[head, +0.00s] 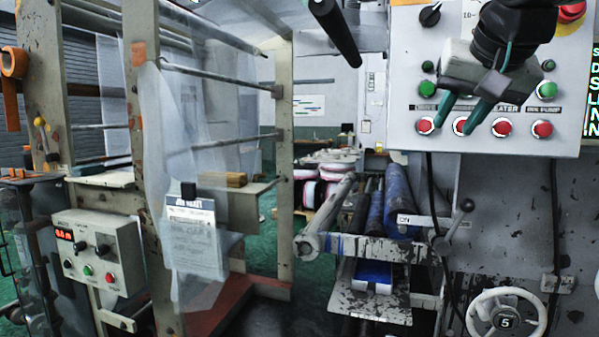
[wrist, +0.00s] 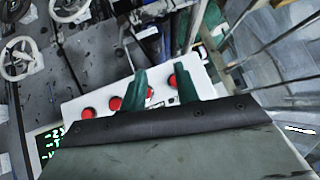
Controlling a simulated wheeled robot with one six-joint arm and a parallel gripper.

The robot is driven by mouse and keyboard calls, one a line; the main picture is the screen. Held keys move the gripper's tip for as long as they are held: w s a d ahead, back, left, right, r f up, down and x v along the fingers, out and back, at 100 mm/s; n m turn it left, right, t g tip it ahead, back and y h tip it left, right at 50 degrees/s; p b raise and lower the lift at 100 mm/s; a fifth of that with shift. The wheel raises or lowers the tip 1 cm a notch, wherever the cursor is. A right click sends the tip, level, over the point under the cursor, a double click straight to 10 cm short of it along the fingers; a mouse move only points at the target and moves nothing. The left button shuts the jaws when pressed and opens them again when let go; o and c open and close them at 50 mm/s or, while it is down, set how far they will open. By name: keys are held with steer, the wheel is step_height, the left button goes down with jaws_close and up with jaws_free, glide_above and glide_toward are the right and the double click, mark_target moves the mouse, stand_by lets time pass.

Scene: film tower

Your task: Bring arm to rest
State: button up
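My gripper (head: 453,129) is in front of the white control panel (head: 400,60) at the upper right of the head view. Its two green fingers point downward, stand apart, and have nothing between them. Part of the panel's lower area is hidden behind it. In the wrist view, the fingers of my gripper (wrist: 161,72) are also spread, with the panel (wrist: 70,109) and its red buttons behind them. I cannot tell whether a fingertip touches the panel.
A handwheel (head: 506,315) and a lever (head: 455,220) sit below the panel. Blue rollers (head: 397,200) stand left of it. A frame with clear film (head: 185,130) and a small control box (head: 98,255) are at the left. Green floor (head: 312,275) shows in the middle.

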steer(key=s+d+f+n+g, duration=0.1)
steer(key=s+f+g, duration=0.1)
steer(key=s+f, duration=0.4)
steer(key=s+f+n+g, duration=0.1)
steer(key=s+f+g, duration=0.2)
steer(key=s+f, duration=0.4)
steer(key=s+d+f+n+g, duration=0.1)
steer(key=s+f+g, duration=0.2)
steer(key=f, duration=1.5)
steer(key=s, duration=0.4)
steer(key=shift+d+f+n, duration=0.25)
steer(key=shift+d+n, duration=0.05)
steer(key=shift+d, duration=0.05)
steer(key=shift+c, duration=0.3)
